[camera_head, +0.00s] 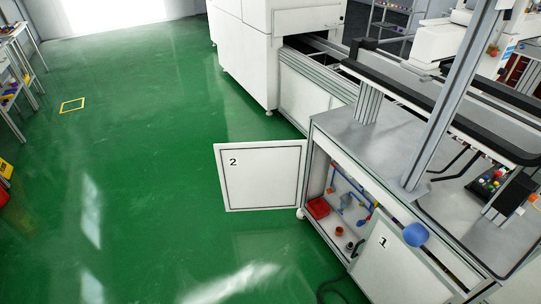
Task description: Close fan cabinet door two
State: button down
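Cabinet door two (262,178), a white panel with a dark inner outline and the label "2", stands wide open. It swings out to the left from the far end of the cabinet (322,143), over the green floor. The door marked "1" (378,262) is on the nearer part of the cabinet front and looks roughly in line with it. Between them the opening shows blue pipes (344,200), a red tray (318,207) and small fittings inside. My gripper is not in view.
The green floor (140,170) left of the cabinet is broad and clear. A white machine (246,50) stands behind it. A shelf (18,65) stands at the far left.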

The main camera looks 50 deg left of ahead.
aim_at(258, 176)
jog(key=j+z, duration=0.15)
jog(key=j, duration=0.65)
jog(key=k+j+z, duration=0.15)
jog(key=j, duration=0.6)
jog(key=k+j+z, duration=0.15)
jog(key=j, duration=0.6)
jog(key=k+j+z, duration=0.15)
jog(key=j, duration=0.65)
jog(key=k+j+z, duration=0.1)
jog(key=j, duration=0.6)
jog(key=k+j+z, duration=0.15)
jog(key=k+j, duration=0.15)
jog(key=j, duration=0.4)
jog(key=k+j+z, duration=0.15)
jog(key=j, duration=0.55)
jog(key=k+j+z, duration=0.15)
jog(key=k+j, duration=0.25)
jog(key=j, duration=0.25)
jog(key=j+z, duration=0.1)
jog(key=j, duration=0.85)
jog(key=k+j+z, duration=0.1)
jog(key=j, duration=0.85)
